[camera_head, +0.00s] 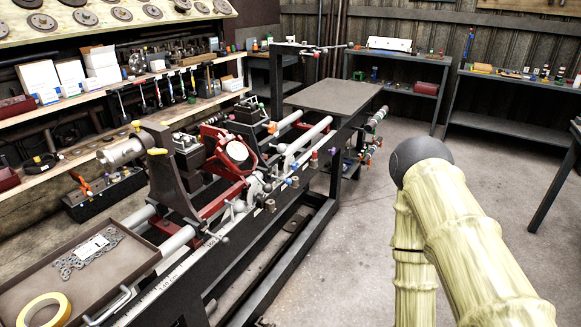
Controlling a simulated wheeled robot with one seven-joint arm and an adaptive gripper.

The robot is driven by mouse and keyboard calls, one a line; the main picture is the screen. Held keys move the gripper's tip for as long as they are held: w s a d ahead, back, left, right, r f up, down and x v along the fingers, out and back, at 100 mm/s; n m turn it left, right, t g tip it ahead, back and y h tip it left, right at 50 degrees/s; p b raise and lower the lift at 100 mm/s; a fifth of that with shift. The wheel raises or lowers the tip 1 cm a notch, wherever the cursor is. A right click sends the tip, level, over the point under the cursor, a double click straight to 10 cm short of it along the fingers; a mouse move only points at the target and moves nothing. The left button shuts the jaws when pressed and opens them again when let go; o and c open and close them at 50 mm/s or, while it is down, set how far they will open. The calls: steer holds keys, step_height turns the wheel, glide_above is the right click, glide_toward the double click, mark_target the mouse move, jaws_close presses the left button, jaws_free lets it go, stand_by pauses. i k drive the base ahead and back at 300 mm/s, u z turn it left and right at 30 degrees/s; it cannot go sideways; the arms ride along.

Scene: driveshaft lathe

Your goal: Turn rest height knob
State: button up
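The driveshaft lathe (318,130) runs from the lower left toward the middle back. Red-framed supports (232,150) sit across its two pale rails near the middle. I cannot tell which one is the rest height knob. My arm, in a pale yellow sleeve with a dark round joint, stands at the right, apart from the lathe. My gripper is not in view.
A tray (20,290) with a chain and yellow tape roll sits at the lathe's near end. A grey plate (333,95) tops its far end. Tool shelves (205,100) stand behind it, and benches (515,128) at the back right. Concrete floor (345,240) is open between lathe and arm.

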mark_target(295, 165)
steer(key=u, duration=0.5)
steer(key=k, duration=1.25)
steer(key=z, duration=0.1)
steer(key=i, duration=0.35)
steer(key=z, duration=0.6)
steer(key=i, duration=1.6)
steer(key=u, duration=0.95)
